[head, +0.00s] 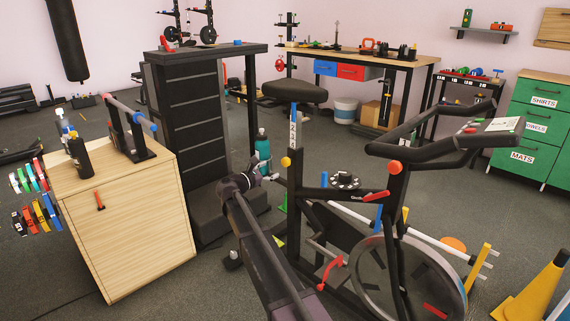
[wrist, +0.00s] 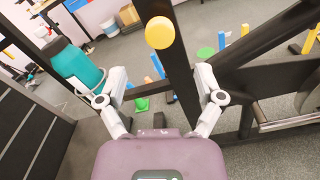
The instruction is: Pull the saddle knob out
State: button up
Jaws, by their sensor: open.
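In the wrist view the yellow knob (wrist: 160,32) stands near the top middle, on the dark tube. My gripper (head: 272,178) is just left of and slightly below the knob in the head view. In the wrist view my gripper (wrist: 162,85) has its two fingers spread wide and nothing between them. The knob is beyond the fingertips, apart from them.
A teal bottle (head: 262,148) stands behind my gripper; the bottle (wrist: 78,66) is close to the left finger in the wrist view. The bike's frame bar (wrist: 262,72) runs close to the right finger. A wooden cabinet (head: 130,240) stands left, with free floor between.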

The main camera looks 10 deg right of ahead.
aim_at(284, 163)
jog(key=x, duration=0.8)
